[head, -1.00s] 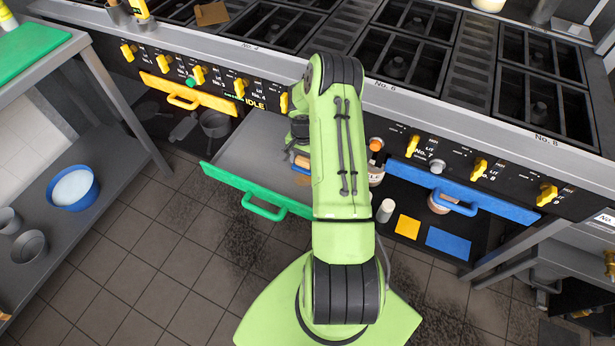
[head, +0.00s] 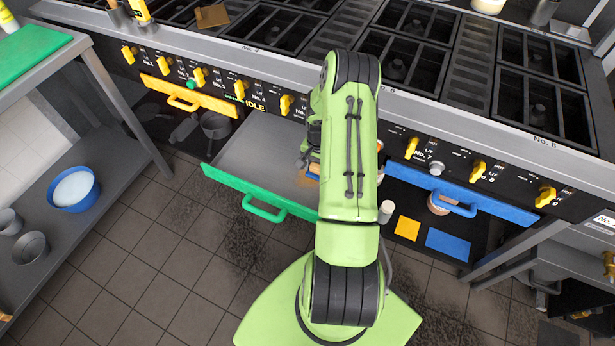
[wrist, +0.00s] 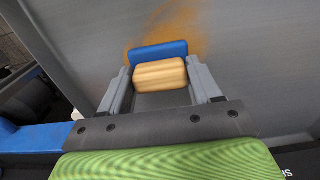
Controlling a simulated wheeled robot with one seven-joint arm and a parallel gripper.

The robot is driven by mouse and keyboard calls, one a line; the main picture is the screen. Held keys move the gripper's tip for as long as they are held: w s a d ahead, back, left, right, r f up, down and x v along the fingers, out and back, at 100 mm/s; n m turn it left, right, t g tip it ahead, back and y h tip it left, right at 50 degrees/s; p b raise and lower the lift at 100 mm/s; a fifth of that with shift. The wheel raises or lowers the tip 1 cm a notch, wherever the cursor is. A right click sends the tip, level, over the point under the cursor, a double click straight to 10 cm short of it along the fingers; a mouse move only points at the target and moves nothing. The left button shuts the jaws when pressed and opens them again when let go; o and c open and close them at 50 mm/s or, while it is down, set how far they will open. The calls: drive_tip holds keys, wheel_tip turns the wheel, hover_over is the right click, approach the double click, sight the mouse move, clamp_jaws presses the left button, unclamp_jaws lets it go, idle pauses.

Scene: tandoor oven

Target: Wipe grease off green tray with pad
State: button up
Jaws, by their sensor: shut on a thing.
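The green tray (head: 232,182) is a pulled-out drawer with a green front and handle and a grey metal floor. My gripper (wrist: 160,82) is shut on the pad, which has a tan wooden block (wrist: 160,74) and a blue base (wrist: 158,50). In the wrist view the pad is over the grey tray floor, at an orange-brown grease smear (wrist: 185,25) that spreads beyond its far edge. I cannot tell whether the pad touches the floor. In the head view my arm hides most of the gripper and the tray's right part.
A yellow drawer (head: 190,95) is at the left and a blue drawer (head: 440,188) at the right, below the stove. A white cylinder (head: 386,212) stands near a yellow square (head: 407,228) and a blue mat (head: 448,243). A blue bowl (head: 73,188) sits on the left shelf.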

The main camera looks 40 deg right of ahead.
drive_tip(key=shift+f, duration=0.1)
idle(0.3)
drive_tip(key=shift+w+a+b, duration=0.2)
drive_tip(key=shift+w+a, duration=0.1)
drive_tip(key=shift+w, duration=0.5)
drive_tip(key=shift+w+a+b, duration=0.25)
drive_tip(key=shift+w, duration=0.5)
drive_tip(key=shift+w+a+b, duration=0.2)
drive_tip(key=shift+w+a, duration=0.1)
drive_tip(key=shift+w, duration=0.5)
drive_tip(key=shift+s+d, duration=0.25)
drive_tip(key=shift+s, duration=0.35)
drive_tip(key=shift+s+d, duration=0.2)
drive_tip(key=shift+s, duration=0.4)
